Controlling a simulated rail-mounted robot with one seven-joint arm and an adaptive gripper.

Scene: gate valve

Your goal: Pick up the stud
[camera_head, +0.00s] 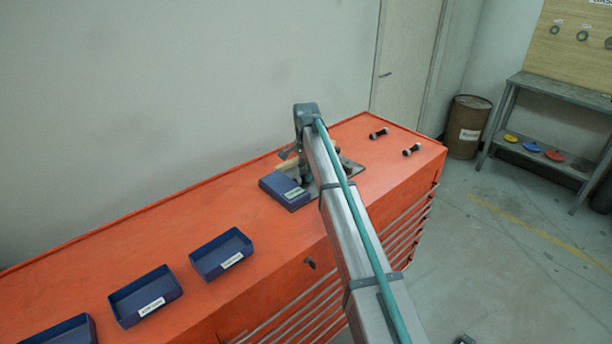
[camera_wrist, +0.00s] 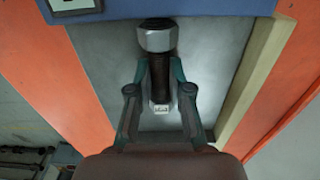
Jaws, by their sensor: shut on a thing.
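The stud (camera_wrist: 157,40) is a dark threaded rod with a pale hex nut on its far end, seen in the wrist view. A pale end also shows nearer to me. My gripper (camera_wrist: 161,70) is shut on the stud, with one finger on each side of its dark shank. A grey metal surface (camera_wrist: 100,60) lies behind the stud. I cannot tell whether the stud touches it. In the head view my arm hides the stud and the fingertips.
A blue labelled bin (camera_head: 284,191) stands close beside my gripper on the orange cabinet (camera_head: 215,205). Two similar studs (camera_head: 379,133) (camera_head: 411,150) lie toward its far right end. More blue bins (camera_head: 146,296) (camera_head: 221,254) stand at left. A pale strip (camera_wrist: 254,80) runs right of the stud.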

